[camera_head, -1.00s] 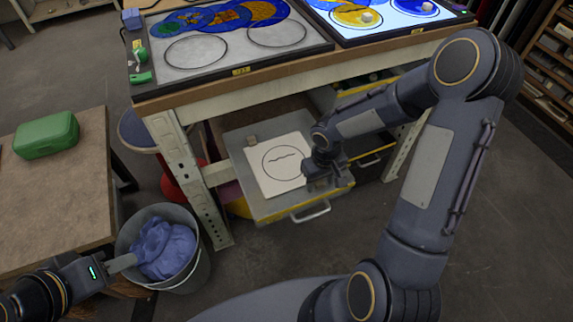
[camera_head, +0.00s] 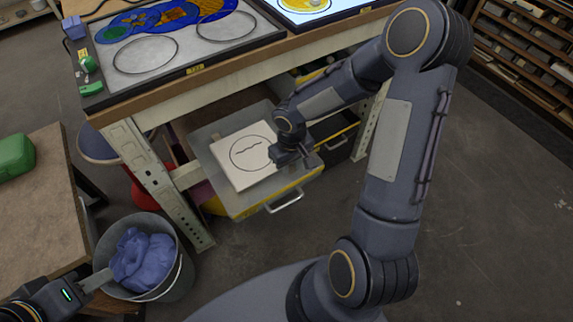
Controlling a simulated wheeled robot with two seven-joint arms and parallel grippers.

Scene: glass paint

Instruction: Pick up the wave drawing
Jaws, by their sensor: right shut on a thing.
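The wave drawing (camera_head: 243,172) is a pale square sheet with a black circle outline and a wavy line in it. It lies in the pulled-out drawer (camera_head: 235,207) under the workbench. My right gripper (camera_head: 279,158) is at the sheet's right edge, shut on the drawing; its arm comes down from the right and its fingertips are mostly hidden. The sheet appears to lie flat in the drawer. My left gripper (camera_head: 97,279) is at the lower left, in front of the bucket in the picture, and its opening is unclear.
A metal bucket (camera_head: 179,278) with a blue cloth (camera_head: 143,258) stands on the floor at lower left. A wooden table (camera_head: 35,215) holds a green case (camera_head: 13,157). The bench (camera_head: 240,62) with a panel of circles overhangs the drawer. Floor right of the drawer is clear.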

